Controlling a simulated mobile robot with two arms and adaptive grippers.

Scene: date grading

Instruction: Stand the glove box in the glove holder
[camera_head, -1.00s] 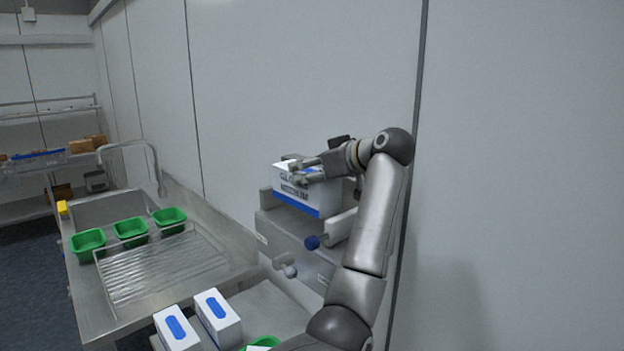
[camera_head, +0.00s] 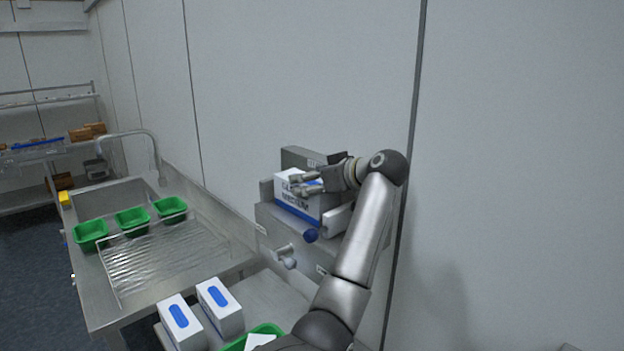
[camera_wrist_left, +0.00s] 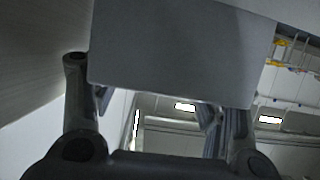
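The glove box (camera_head: 290,190) is white with a blue band along its bottom and dark lettering. It stands roughly upright within the outline of the grey glove holder (camera_head: 296,155) on the wall, with the holder's back panel behind it. My left gripper (camera_head: 306,186) comes from the right over its upper front and appears shut on it. In the left wrist view the glove box (camera_wrist_left: 180,50) fills the space between the fingers as a plain pale face and covers part of them. Whether its base touches the holder's floor is hidden. My right gripper is not in view.
Several green trays (camera_head: 132,222) sit by the sink at left. The right wall is clear.

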